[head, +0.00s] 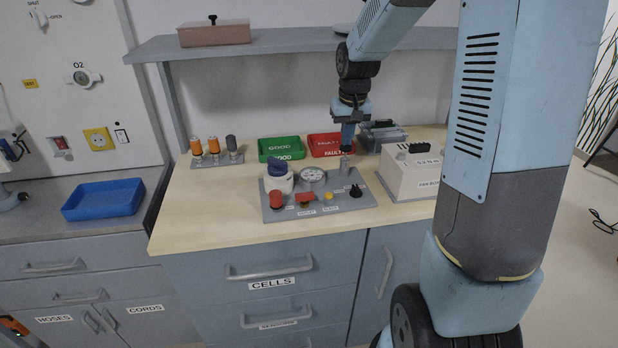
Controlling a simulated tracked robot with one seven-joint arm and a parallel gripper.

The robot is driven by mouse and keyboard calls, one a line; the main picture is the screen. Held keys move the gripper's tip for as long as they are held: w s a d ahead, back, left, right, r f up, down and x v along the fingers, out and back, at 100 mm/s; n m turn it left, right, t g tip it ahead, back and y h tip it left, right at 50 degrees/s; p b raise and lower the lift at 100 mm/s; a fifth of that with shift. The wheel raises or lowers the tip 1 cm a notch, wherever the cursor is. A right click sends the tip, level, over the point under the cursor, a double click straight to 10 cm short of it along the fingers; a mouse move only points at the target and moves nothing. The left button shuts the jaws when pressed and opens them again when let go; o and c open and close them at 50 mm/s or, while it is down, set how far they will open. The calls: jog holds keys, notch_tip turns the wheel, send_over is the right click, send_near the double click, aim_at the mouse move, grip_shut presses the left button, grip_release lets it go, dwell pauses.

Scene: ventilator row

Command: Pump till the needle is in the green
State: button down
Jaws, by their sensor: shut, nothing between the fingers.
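A grey panel board (318,205) lies on the wooden worktop. A round white gauge (313,175) is on its back middle; its needle and any green zone are too small to read. A white part with a dark blue top (279,175) stands left of the gauge. A small grey upright post (345,166) is right of the gauge. My gripper (346,150) points down, shut and empty, just above this post; I cannot tell whether they touch. Which part is the pump is not clear from this view.
A red button (276,200), an orange-red part (305,200), a yellow button (328,196) and a black knob (355,190) are along the board's front. Green (281,150) and red (325,146) trays stand behind. A cream box (411,172) is close right. The worktop's left front is clear.

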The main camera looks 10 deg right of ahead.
jog(key=shift+f, duration=1.35)
jog(key=shift+r, duration=1.35)
jog(key=shift+f, duration=0.15)
